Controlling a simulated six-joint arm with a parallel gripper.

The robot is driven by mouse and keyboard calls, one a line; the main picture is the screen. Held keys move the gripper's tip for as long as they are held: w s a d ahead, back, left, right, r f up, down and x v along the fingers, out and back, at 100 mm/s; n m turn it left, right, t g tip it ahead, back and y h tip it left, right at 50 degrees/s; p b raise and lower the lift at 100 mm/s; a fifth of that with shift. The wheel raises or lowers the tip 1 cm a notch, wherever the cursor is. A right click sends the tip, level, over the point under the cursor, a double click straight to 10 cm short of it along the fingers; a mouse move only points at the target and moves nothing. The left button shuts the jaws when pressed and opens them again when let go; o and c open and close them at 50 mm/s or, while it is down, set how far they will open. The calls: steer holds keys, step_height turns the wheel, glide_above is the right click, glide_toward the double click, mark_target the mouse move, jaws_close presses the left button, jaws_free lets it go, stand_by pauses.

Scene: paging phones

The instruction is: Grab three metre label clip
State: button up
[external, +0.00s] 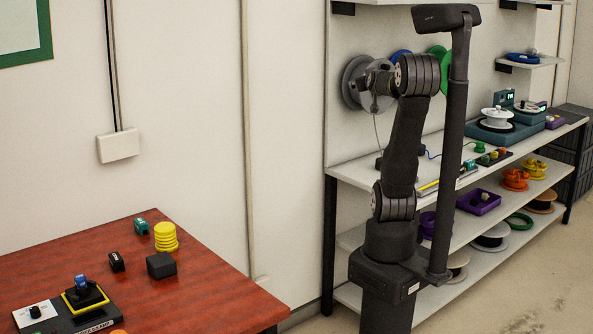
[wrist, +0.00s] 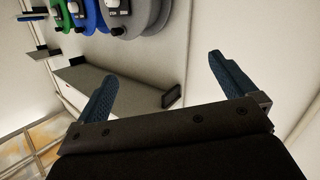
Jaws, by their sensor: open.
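I cannot tell which item is the three metre label clip, as no label can be read. Small coloured clip-like pieces (external: 493,156) sit in a dark tray on the shelf behind my arm. A teal piece (external: 142,227) and a black piece (external: 117,261) stand on the red table. My gripper (wrist: 165,85) is open and empty in the wrist view, its two blue fingers wide apart. In the external view my gripper (external: 374,84) is raised in front of the wall spools, above the shelf. Its fingertips are hard to make out there.
Grey (wrist: 148,15), blue (wrist: 84,14) and green spools hang on the wall. A shelf unit (external: 352,172) holds several spools and a purple tray (external: 478,202). The red table (external: 205,295) bears a yellow stack (external: 166,237), a black block (external: 161,265) and a control box (external: 85,296).

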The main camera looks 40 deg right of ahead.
steer(key=c, duration=1)
steer(key=w+a+f+n+g+y, duration=0.15)
steer(key=w+a+n+y, duration=0.35)
steer(key=w+a+n, duration=0.5)
steer(key=w+a+f+n+g+y, duration=0.1)
steer(key=w+a+f+n+y, duration=0.45)
steer(key=w+a, duration=0.85)
steer(key=w+a+f+n+g, duration=0.15)
steer(key=a+n, duration=0.35)
steer(key=a, duration=0.5)
steer(key=w+a+f+n+g, duration=0.1)
steer(key=w+a+f+n, duration=0.15)
steer(key=a+n, duration=0.6)
steer(key=s+a+f+n+g, duration=0.1)
steer(key=s+a+f+n, duration=0.3)
steer(key=a, duration=0.8)
steer(key=s+a+f+n+g+h, duration=0.1)
steer(key=s+a+f+n, duration=0.25)
steer(key=a, duration=0.85)
steer(key=s+a+f+n+g, duration=0.1)
steer(key=s+a+f+n, duration=0.3)
steer(key=a, duration=0.8)
glide_above(142, 221)
steer(key=s, duration=0.3)
steer(key=f, duration=0.9)
steer(key=shift+w+a+f, duration=0.25)
steer(key=shift+a+f, duration=0.15)
steer(key=shift+d+x, duration=0.2)
steer(key=shift+x, duration=3.05)
